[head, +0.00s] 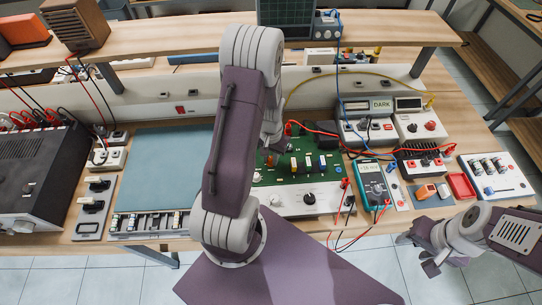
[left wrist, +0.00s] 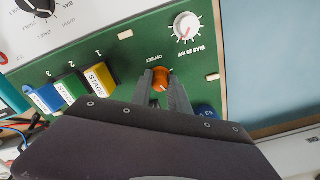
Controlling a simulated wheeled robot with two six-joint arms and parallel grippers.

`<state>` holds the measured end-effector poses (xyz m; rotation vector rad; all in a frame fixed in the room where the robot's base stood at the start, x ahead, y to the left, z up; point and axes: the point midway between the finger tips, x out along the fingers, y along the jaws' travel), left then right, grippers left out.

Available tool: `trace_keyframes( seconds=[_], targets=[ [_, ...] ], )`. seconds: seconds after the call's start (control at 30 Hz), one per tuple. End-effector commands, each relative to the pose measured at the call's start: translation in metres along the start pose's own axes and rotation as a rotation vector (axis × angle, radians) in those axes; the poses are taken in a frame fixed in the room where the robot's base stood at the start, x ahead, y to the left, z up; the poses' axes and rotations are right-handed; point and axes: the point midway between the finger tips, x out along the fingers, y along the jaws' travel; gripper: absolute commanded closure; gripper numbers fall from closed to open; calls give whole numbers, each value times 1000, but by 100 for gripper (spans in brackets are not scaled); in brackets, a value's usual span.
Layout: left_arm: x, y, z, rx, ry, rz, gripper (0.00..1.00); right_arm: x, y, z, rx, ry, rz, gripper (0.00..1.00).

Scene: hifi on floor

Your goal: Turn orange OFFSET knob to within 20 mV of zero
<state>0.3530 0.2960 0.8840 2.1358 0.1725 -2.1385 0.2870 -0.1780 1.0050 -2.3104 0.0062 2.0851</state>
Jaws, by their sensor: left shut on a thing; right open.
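In the left wrist view the orange OFFSET knob (left wrist: 162,79) sits on the green board (left wrist: 128,57). My left gripper (left wrist: 163,84) is shut on it, one dark finger on each side. In the head view my left arm covers the knob and most of that gripper; the green board (head: 322,176) shows to the arm's right. The teal multimeter (head: 372,184) lies right of the board, its lit display reading in mV but too small to read surely. My right gripper (head: 424,254) is open and empty at the lower right, apart from the bench.
A white BIAS dial (left wrist: 187,27) and a yellow STAGE block (left wrist: 97,79) are close to my left fingers. A blue knob (left wrist: 207,112) is partly hidden beside them. Red and black leads (head: 347,205) run by the multimeter. A blue-grey mat (head: 165,165) is clear.

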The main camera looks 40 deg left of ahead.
Motion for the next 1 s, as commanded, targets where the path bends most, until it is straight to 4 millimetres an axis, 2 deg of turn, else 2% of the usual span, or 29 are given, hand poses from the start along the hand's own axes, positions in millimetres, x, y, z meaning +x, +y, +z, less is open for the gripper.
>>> trace_keyframes(
  seconds=[0.4,0.9,0.93,1.0],
  targets=[
    [-1,0,0,-165,0,0,100,-5,0,0,0,0,0,51],
    [0,0,0,-183,1,0,100,-5,0,0,0,0,0,51],
    [0,0,0,-183,1,0,73,-5,0,0,0,0,0,51],
    [0,0,0,-183,1,0,57,-5,0,0,0,0,0,51]
  ],
)
